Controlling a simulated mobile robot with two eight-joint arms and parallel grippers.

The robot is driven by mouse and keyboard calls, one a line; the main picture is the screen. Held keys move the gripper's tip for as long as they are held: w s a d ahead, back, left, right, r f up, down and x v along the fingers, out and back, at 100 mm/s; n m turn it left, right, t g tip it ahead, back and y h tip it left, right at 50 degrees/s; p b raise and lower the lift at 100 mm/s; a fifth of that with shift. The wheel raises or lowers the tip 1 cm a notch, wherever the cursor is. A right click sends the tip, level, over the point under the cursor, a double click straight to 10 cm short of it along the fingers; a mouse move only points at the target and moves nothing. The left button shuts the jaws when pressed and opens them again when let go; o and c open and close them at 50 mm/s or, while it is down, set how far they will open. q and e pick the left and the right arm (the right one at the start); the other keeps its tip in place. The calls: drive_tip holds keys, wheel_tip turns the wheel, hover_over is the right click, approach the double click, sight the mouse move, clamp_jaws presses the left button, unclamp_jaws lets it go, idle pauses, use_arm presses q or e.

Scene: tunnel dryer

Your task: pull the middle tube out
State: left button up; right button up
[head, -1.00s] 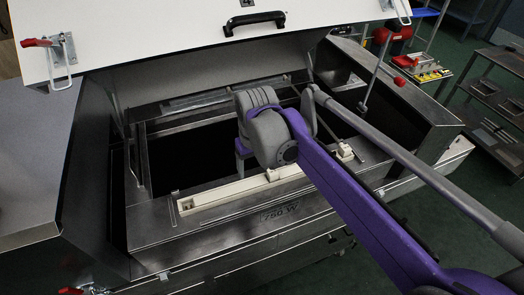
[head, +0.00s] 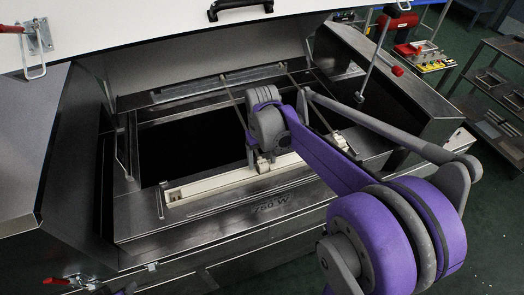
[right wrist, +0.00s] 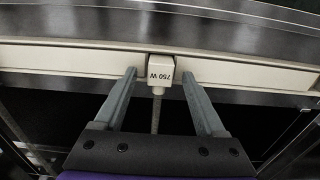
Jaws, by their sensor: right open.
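The block sits in a gap in the long cream strip. My right gripper (right wrist: 158,73) is open, with one finger on each side of the block and tube; I see no clear contact. In the head view, my right gripper (head: 262,158) is over the middle of the cream strip (head: 215,183), and its wrist hides most of the middle tube.
The dryer's metal front edge (head: 215,222) lies before the strip, and a dark opening (head: 190,145) behind it. The raised white lid (head: 150,30) hangs above. Another white block (head: 340,141) sits farther right. A shelf rack (head: 495,95) stands at right.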

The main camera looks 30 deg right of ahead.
drive_tip(key=shift+f, duration=0.3)
clamp_jaws()
idle(0.6)
